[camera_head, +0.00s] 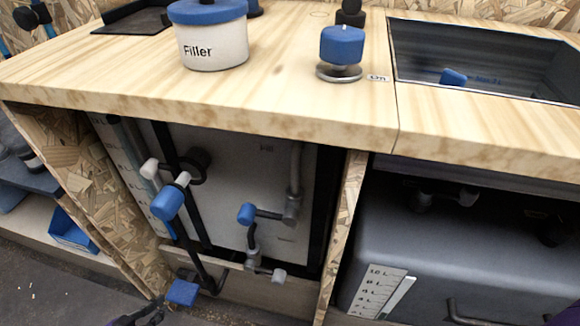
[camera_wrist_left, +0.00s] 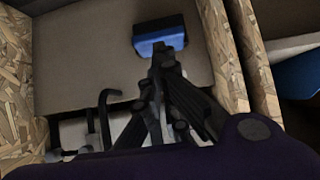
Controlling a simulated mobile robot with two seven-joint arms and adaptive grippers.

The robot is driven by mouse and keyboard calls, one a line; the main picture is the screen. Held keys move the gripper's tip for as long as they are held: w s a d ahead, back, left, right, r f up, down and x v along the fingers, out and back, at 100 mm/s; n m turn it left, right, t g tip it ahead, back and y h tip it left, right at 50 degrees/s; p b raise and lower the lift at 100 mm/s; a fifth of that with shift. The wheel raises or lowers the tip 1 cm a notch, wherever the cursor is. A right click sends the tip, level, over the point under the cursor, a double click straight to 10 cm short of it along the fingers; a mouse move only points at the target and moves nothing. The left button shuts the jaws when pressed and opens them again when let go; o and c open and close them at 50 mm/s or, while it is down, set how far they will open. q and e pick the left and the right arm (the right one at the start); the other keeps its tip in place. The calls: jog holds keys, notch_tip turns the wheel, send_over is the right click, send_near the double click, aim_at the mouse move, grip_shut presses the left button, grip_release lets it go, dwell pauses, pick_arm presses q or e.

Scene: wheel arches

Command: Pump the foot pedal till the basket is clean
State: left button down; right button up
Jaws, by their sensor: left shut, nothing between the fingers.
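The blue foot pedal (camera_head: 182,293) is low in the left cabinet bay, on a black rod near the floor. It also shows as a blue block at the top of the left wrist view (camera_wrist_left: 158,38). My left gripper (camera_head: 158,301) comes in at the bottom edge, just left of the pedal. In the left wrist view its shut fingertips (camera_wrist_left: 161,50) overlap the pedal's lower edge; whether they touch it I cannot tell. They hold nothing. I see no basket that I can make out. My right gripper is out of view.
A wooden counter (camera_head: 300,105) overhangs the bay, with chipboard side panels (camera_head: 100,190). Blue-handled valves (camera_head: 168,203) and pipes stand above the pedal. A sink (camera_head: 485,60) is at the upper right, and a grey tank (camera_head: 470,255) is below it.

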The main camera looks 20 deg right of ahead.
pick_arm(q)
jog(key=b, duration=0.2)
send_over(180, 297)
jog(key=s, duration=0.1)
jog(key=shift+s+a+f, duration=0.1)
jog(key=shift+a+f, duration=0.1)
jog(key=shift+f, duration=0.3)
jog(key=shift+s+a+f, duration=0.1)
jog(key=shift+a+f, duration=0.1)
jog(key=shift+f, duration=0.3)
jog(key=shift+w+d, duration=0.2)
jog(key=shift+w, duration=0.1)
jog(key=shift+f, duration=0.1)
jog(key=shift+f+b, duration=1.75)
jog(key=shift+f, duration=0.55)
jog(key=shift+s+r+p, duration=0.1)
jog(key=shift+r+p, duration=1.65)
jog(key=shift+r, duration=0.5)
jog(key=shift+r, duration=0.2)
